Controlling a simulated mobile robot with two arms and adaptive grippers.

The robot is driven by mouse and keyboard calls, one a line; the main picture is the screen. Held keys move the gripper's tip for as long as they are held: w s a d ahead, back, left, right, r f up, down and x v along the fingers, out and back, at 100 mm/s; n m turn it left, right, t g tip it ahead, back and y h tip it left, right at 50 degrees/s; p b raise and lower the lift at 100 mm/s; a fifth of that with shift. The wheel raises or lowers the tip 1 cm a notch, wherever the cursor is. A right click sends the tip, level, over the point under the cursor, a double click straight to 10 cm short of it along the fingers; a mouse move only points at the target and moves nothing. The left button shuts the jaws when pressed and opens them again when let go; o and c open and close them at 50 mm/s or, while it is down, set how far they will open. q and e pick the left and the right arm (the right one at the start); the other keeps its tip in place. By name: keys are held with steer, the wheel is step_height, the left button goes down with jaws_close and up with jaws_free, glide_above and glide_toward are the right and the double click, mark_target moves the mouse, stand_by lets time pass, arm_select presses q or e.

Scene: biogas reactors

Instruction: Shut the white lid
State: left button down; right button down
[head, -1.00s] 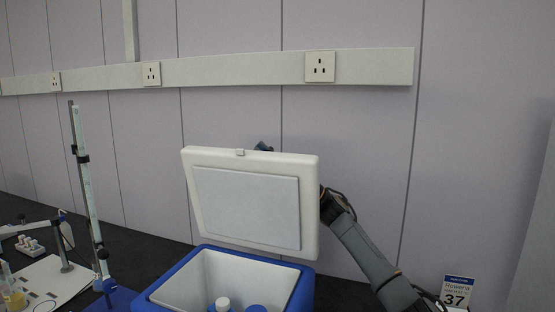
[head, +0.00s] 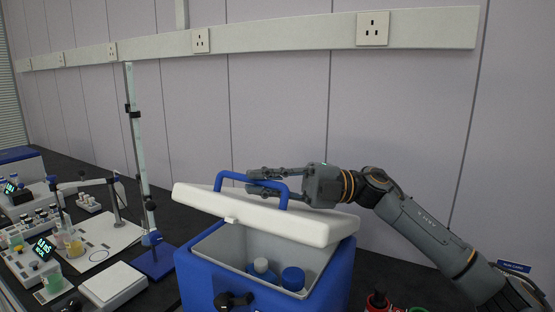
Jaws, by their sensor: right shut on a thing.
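The white lid (head: 262,216) belongs to a blue cool box (head: 204,280) in the head view. It is tilted over the box, its near edge raised, so the box is partly open. A blue handle (head: 228,176) stands on top of the lid. My right gripper (head: 262,180) reaches in from the right above the lid and is shut on the blue handle. Inside the box are a white-capped bottle (head: 261,266) and a blue-capped bottle (head: 293,278). My left gripper is not in view.
A black latch (head: 232,300) is on the box front. A tall stand (head: 137,150) and lab gear, including a white plate (head: 112,284), are on the dark bench to the left. A red-capped bottle (head: 377,300) is at the lower right. A wall lies behind.

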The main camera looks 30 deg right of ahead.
steer(key=shift+s+a+f+n+g+h+b, duration=0.3)
steer(key=shift+a+f+n+h, duration=0.35)
steer(key=shift+f, duration=0.9)
steer(key=shift+s+a+f+n+g+h+b, duration=0.1)
steer(key=shift+s+a+f+n+h+b, duration=0.15)
steer(key=shift+s+a+f+n+h, duration=0.85)
steer(key=shift+w+a+f+m+g+y+b, duration=0.1)
steer(key=shift+w+a+f+g+b, duration=0.2)
steer(key=shift+f, duration=1.65)
steer(key=shift+a+f, duration=0.1)
steer(key=c, duration=1.7)
jaws_free()
steer(key=shift+s, duration=0.1)
steer(key=shift+o, duration=0.2)
steer(key=v, duration=0.6)
steer(key=shift+s+d+f, duration=0.1)
steer(key=shift+d, duration=0.25)
steer(key=shift+s+d, duration=0.1)
steer(key=shift+d, duration=0.2)
